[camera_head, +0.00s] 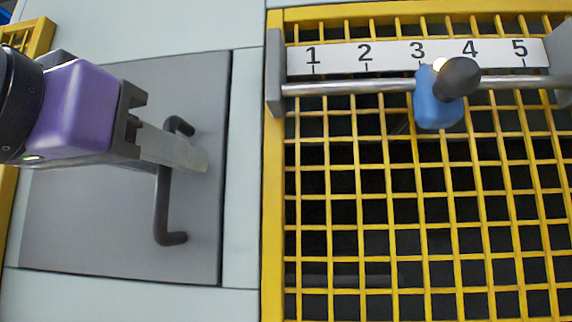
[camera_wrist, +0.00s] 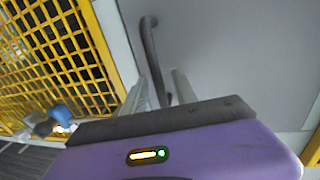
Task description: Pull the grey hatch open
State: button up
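The grey hatch (camera_head: 90,225) is a flat square panel on the left in the head view, and it looks flush with the pale wall around it. It also fills the upper right of the wrist view (camera_wrist: 240,50). Its dark bar handle (camera_head: 163,205) stands upright near the panel's right edge. My purple gripper (camera_head: 190,155) reaches in from the left, its fingers across the upper part of the handle. In the wrist view the handle (camera_wrist: 149,40) runs down to the two fingers, which stand apart with a gap between them. The far finger is mostly hidden in the head view.
Right of the hatch is a yellow mesh guard (camera_head: 350,220) with a numbered strip (camera_head: 390,58) from 1 to 5. A metal rail (camera_head: 340,87) below it carries a blue slider (camera_head: 432,108) with a dark knob, near 3 and 4. A pale strip of wall separates hatch and guard.

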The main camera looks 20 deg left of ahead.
grip_shut()
dwell(1.4)
